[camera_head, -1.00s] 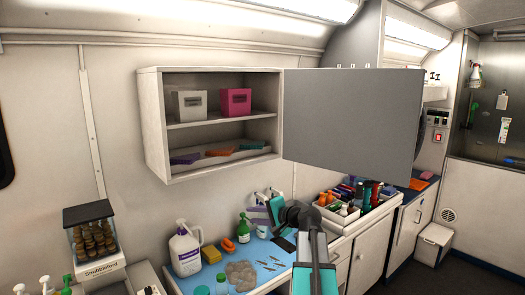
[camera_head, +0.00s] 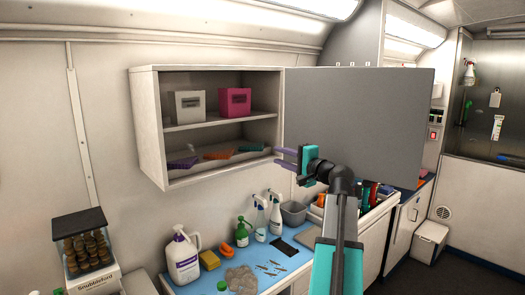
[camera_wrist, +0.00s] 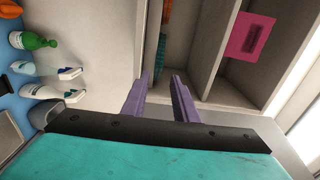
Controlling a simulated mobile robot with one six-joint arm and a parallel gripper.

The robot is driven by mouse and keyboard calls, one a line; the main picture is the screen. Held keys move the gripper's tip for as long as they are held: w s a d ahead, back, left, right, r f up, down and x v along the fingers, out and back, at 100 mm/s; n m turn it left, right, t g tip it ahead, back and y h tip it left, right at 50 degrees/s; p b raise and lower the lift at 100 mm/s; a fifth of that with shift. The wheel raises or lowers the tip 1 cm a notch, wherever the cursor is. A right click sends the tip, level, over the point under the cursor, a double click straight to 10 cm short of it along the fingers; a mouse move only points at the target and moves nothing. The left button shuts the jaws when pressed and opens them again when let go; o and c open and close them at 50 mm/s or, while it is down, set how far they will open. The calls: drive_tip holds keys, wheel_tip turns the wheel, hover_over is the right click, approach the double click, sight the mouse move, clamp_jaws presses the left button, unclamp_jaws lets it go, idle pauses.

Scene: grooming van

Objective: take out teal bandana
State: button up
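The teal bandana (camera_head: 251,149) lies folded on the lower shelf of the open wall cabinet (camera_head: 137,125), at the right end of a row. An orange bandana (camera_head: 218,155) and a purple one (camera_head: 183,163) lie to its left. My gripper (camera_head: 278,157) is raised at the cabinet's lower right front, with its purple fingers apart and pointing left toward the teal bandana. In the wrist view, the teal bandana (camera_wrist: 161,50) lies ahead of the open fingers (camera_wrist: 160,78), with the orange one (camera_wrist: 167,12) beyond. Nothing is between the fingers.
A white box (camera_head: 190,106) and a pink box (camera_head: 235,101) stand on the upper shelf. The open cabinet door (camera_head: 360,120) stands right of the opening, behind my arm. Bottles, including a white jug (camera_head: 183,258), stand on the blue-topped counter (camera_head: 215,279) below.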

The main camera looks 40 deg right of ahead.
sight(262, 149)
drive_tip(key=shift+w+d, duration=0.15)
drive_tip(key=shift+w+d+p, duration=0.2)
drive_tip(key=shift+w, duration=1.4)
drive_tip(key=shift+w+d+p, duration=0.15)
drive_tip(key=shift+w, duration=1.45)
drive_tip(key=shift+w+d+b, duration=0.15)
drive_tip(key=shift+w+b, duration=0.25)
drive_tip(key=shift+w, duration=1.15)
drive_tip(key=shift+c, duration=0.6)
clamp_jaws()
drive_tip(key=shift+r+p, duration=0.6)
drive_tip(key=shift+r, duration=0.7)
drive_tip(key=shift+s, duration=0.1)
